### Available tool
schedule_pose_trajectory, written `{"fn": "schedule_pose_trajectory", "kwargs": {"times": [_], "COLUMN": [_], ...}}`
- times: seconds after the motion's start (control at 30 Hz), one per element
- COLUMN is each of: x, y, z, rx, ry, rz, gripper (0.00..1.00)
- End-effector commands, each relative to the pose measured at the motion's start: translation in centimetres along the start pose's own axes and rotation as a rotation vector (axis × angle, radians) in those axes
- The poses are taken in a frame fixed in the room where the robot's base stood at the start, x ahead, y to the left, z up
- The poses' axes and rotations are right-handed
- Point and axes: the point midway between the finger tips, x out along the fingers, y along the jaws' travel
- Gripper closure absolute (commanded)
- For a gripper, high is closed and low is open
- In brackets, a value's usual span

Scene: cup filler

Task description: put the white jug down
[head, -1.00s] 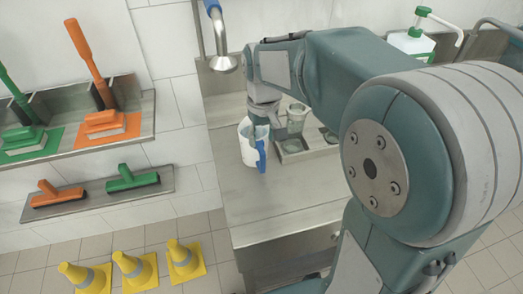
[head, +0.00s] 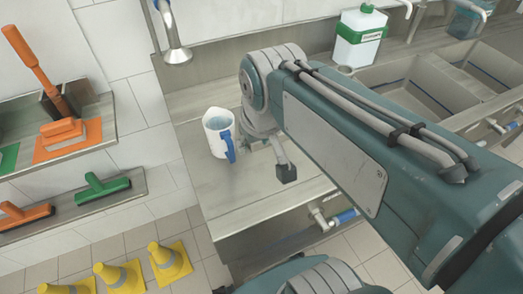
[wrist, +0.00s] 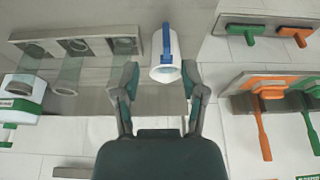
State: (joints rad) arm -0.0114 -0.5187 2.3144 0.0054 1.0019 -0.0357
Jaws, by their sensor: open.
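The white jug (head: 219,133) with a blue handle stands upright on the steel counter (head: 215,185) in the head view. Its inside looks pale blue; I cannot tell how full it is. In the wrist view the jug (wrist: 165,66) shows between and beyond my fingertips, handle toward the top of the picture. My gripper (wrist: 160,72) is open, with one finger to each side of that view. In the head view my gripper (head: 266,158) is right of the jug, apart from it, partly hidden by my arm.
A tray (wrist: 30,48) with clear cups lies left of the jug in the wrist view; my arm hides it in the head view. A green-capped white canister (head: 358,40) and sinks (head: 425,97) are at the right.

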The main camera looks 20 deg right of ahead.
Motion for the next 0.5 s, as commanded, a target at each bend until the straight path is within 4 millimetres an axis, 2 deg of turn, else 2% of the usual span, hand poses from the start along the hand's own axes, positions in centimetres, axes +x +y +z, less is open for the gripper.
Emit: {"fn": "schedule_pose_trajectory", "kwargs": {"times": [0.1, 0.2, 0.33, 0.5], "x": [-0.3, -0.3, -0.2, -0.1], "y": [0.1, 0.2, 0.2, 0.2], "z": [2.5, 3.8, 4.7, 4.8], "rx": [0.021, 0.033, 0.042, 0.044], "ry": [0.074, 0.117, 0.146, 0.148], "rz": [0.007, 0.010, 0.012, 0.012], "gripper": [0.46, 0.46, 0.46, 0.46]}}
